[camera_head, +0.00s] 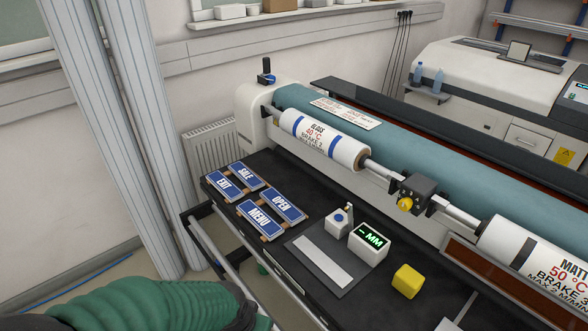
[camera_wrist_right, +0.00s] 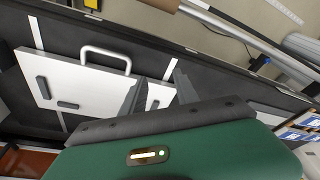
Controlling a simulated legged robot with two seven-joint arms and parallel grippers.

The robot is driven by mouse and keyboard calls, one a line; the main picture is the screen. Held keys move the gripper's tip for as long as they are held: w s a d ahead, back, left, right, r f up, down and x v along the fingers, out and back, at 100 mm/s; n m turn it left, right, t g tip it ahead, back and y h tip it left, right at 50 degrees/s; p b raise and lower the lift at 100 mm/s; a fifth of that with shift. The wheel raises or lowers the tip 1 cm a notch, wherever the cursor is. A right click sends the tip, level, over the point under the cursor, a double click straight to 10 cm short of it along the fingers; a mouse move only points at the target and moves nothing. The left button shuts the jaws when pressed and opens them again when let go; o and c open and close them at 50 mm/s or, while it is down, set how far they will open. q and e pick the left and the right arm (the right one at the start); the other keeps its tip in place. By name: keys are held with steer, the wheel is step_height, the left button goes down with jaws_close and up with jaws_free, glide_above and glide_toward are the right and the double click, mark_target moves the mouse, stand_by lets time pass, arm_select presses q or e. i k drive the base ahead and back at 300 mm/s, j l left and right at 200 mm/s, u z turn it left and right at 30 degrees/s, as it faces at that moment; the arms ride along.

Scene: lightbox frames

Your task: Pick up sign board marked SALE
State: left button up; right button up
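The SALE sign board (camera_head: 246,175) is a small blue plate with white letters and a pale rim. It lies on the dark machine bed in the head view, at the back of a group with the EXIT (camera_head: 224,183), OPEN (camera_head: 282,205) and MENU (camera_head: 260,220) boards. My right gripper (camera_wrist_right: 157,76) shows only in the right wrist view; its two dark fingers are apart with nothing between them. Parts of blue-and-white boards (camera_wrist_right: 307,121) show at that view's right edge, away from the fingers; their words are unreadable. My left gripper is out of view.
Right of the boards are a flat plate with a pale strip (camera_head: 322,262), a white MM display block (camera_head: 368,241) and a yellow cube (camera_head: 407,281). A printed roll (camera_head: 325,140) runs behind. A metal rail (camera_head: 215,240) edges the bed's front. A white handled panel (camera_wrist_right: 85,85) lies beyond the right fingers.

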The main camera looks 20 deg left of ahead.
mark_target(249, 178)
steer(key=i+j+z, duration=0.25)
steer(key=j, duration=0.3)
steer(key=i+j+z, duration=0.15)
steer(key=j+z, duration=0.15)
steer(key=j, duration=0.25)
steer(key=i+j+z, duration=0.1)
steer(key=j+z, duration=0.15)
steer(key=j, duration=0.3)
steer(key=j+z, duration=0.25)
steer(key=j, duration=0.4)
steer(key=i, duration=0.05)
